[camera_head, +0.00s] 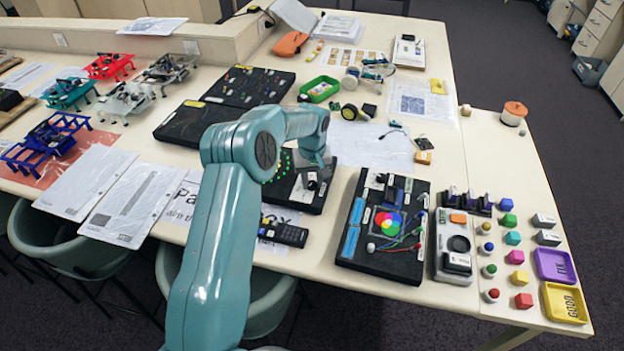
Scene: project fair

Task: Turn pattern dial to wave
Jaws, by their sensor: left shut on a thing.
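A black board (287,191) with a ring of small green lights lies on the table in the middle of the view. My left arm covers the left part of this board and of its light ring. My left gripper (316,168) points down over the board's right part and is shut on a small dark knob, which looks like the pattern dial (311,182). The dial is mostly hidden by the fingers, and its marks are too small to read. My right gripper is not in view.
To the right stands another black board (347,253) with a colour disc and wires. A dark remote-like block (283,235) lies in front. Coloured cubes, a purple tray (540,266) and a yellow tray (549,301) are at far right. Larger black boards lie behind.

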